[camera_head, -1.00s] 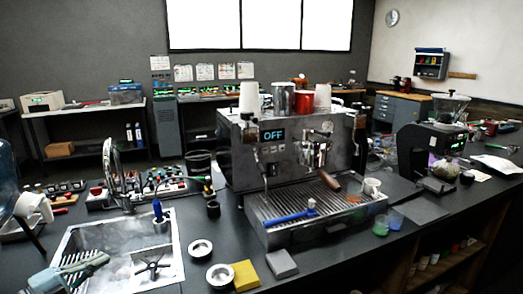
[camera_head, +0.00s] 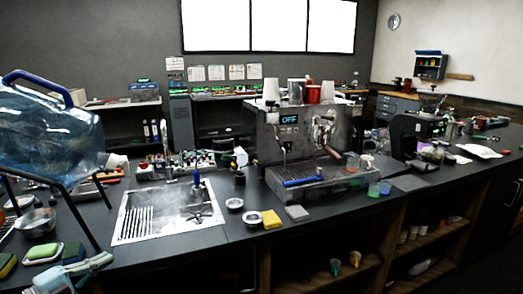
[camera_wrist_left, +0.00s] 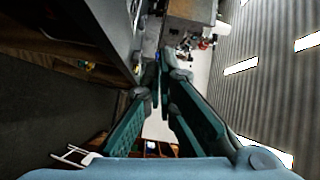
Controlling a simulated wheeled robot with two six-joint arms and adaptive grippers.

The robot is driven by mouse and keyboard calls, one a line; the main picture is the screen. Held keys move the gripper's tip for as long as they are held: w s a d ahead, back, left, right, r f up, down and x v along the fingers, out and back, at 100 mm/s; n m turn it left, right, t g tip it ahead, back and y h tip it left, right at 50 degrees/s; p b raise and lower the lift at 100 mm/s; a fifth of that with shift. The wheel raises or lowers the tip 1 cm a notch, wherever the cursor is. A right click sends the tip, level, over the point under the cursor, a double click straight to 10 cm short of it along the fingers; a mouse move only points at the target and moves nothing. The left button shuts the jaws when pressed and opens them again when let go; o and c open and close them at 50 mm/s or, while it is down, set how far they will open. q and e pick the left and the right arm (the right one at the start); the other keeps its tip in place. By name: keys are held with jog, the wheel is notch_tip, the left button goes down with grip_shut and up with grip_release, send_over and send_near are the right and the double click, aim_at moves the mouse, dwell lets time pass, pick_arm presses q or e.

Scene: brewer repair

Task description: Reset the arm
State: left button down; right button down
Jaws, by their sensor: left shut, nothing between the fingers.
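My left gripper (camera_head: 92,264) is at the bottom left of the head view, above the counter left of the sink. It also shows in the left wrist view (camera_wrist_left: 162,62), where its fingers come together with nothing between them. Part of the arm is cut off by the frame edge. My right gripper is not in view.
A large blue water jug (camera_head: 45,135) on a dark stand rises beside my left gripper. Sponges (camera_head: 44,253) and a metal bowl (camera_head: 37,222) lie nearby. The sink (camera_head: 135,228) and the espresso machine (camera_head: 285,145), reading OFF, stand to the right. The counter front is mostly clear.

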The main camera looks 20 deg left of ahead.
pick_arm(q)
jog(key=s+a+f+n+g+y, duration=0.1)
jog(key=s+a+f+n+y, duration=0.15)
jog(key=f, duration=0.35)
jog(key=s+a+f+n+y, duration=0.1)
jog(key=f+n+y, duration=0.15)
jog(key=f, duration=0.25)
jog(key=s+a+f+n+g+y, duration=0.1)
jog(key=s+f+n, duration=0.15)
jog(key=f, duration=0.35)
jog(key=s+d+f+n+g+y, duration=0.1)
jog(key=s+f+n+g, duration=0.2)
jog(key=f, duration=0.5)
jog(key=s+d+f+n+g+y, duration=0.1)
jog(key=s+d+f+n, duration=0.1)
jog(key=s+f, duration=0.4)
jog(key=s+d+f+n+g, duration=0.45)
jog(key=s+d+f, duration=0.55)
jog(key=f, duration=0.4)
jog(key=s+d+f+n+g+h, duration=0.1)
jog(key=s+d+f+g, duration=0.1)
jog(key=s+d, duration=0.4)
jog(key=s+d+f+g+h, duration=0.1)
jog(key=s+d+f+g, duration=0.2)
jog(key=d, duration=0.8)
jog(key=s+f, duration=0.2)
jog(key=s, duration=0.2)
jog(key=shift+s+d+f+n, duration=0.15)
jog(key=shift+s+d+n, duration=0.05)
jog(key=shift+n, duration=0.2)
